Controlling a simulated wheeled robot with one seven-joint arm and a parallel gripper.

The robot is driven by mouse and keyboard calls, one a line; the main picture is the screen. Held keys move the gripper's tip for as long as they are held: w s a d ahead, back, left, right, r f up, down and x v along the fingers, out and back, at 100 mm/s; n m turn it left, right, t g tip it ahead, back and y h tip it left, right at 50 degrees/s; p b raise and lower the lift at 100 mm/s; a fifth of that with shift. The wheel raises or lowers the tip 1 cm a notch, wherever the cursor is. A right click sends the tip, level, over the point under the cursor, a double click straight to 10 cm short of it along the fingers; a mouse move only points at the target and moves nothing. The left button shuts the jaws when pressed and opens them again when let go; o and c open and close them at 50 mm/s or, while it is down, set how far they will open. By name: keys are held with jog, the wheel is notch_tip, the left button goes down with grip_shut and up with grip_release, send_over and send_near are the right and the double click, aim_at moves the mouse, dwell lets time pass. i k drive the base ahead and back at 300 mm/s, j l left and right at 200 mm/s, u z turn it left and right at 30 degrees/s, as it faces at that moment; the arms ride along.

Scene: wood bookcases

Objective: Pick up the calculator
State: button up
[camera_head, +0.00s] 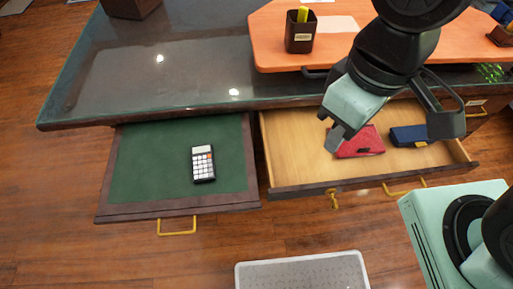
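The calculator (203,165) is small, with a black body, white keys and a light display. It lies flat, face up, on the green surface of the pulled-out left drawer or tray (140,152). My gripper (392,137) is in the upper right, over the open right drawer, well to the right of the calculator. Its two fingers are spread wide apart with nothing held between them. Nothing covers the calculator.
The open right drawer (290,150) holds a red wallet-like item (366,143) and a dark blue item (408,136). The dark glass-topped desk (140,75) is behind. A pen cup (300,36) stands on an orange board (270,45). Wood floor lies left of the drawers.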

aim_at(203, 161)
jog(key=j+z, duration=0.1)
jog(key=j, duration=1)
jog(key=j+z, duration=0.15)
jog(key=j, duration=0.4)
jog(key=k+j+z, duration=0.1)
jog(key=j, duration=0.45)
jog(key=j+z, duration=0.1)
jog(key=j, duration=0.45)
jog(key=k+j, duration=0.15)
jog(key=j, duration=0.4)
jog(key=j+z, duration=0.15)
jog(key=j, duration=0.4)
jog(key=k+j+z, duration=0.1)
jog(key=j, duration=0.4)
jog(key=k, duration=0.1)
